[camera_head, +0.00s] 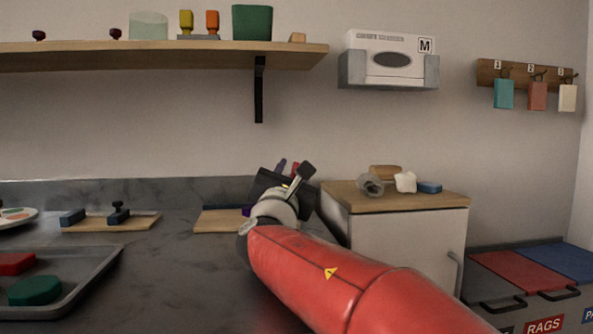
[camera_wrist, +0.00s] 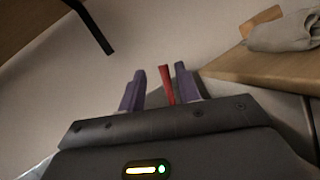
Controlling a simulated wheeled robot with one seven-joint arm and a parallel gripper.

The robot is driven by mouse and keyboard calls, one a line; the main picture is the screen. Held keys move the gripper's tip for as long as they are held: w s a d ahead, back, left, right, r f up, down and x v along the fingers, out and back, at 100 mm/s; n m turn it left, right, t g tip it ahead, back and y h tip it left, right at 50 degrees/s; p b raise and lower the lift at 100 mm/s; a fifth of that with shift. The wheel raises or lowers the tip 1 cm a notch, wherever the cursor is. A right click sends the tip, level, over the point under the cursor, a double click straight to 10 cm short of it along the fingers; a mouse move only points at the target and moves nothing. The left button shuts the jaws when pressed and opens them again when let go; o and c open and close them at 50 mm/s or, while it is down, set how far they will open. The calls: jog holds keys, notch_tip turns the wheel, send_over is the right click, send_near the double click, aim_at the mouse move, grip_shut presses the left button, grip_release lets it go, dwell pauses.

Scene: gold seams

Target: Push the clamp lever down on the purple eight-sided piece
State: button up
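A wooden board (camera_head: 218,221) lies on the counter, partly hidden behind my arm. A small bit of purple (camera_head: 247,211) shows at its right part, beside my wrist; its eight-sided shape cannot be made out. My gripper (camera_head: 284,165) is above the board's right side, pointing away toward the wall. In the wrist view my gripper (camera_wrist: 158,72) has its two purple fingers apart. A thin upright red bar (camera_wrist: 167,86), perhaps the clamp lever, shows between them, nearer the right finger. No contact with it is visible. The clamp's base is hidden.
A second board (camera_head: 140,221) with dark blue blocks lies left. A grey tray (camera_head: 85,283) with red and green pieces is at the front left. A wooden-topped cabinet (camera_head: 447,199) stands close at right. A shelf (camera_head: 150,56) hangs above. Bare counter lies between tray and arm.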

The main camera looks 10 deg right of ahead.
jog(key=s+a, duration=0.2)
jog(key=s, duration=0.4)
jog(key=shift+s+a, duration=0.25)
jog(key=shift+s, duration=0.15)
jog(key=shift+s+d, duration=0.1)
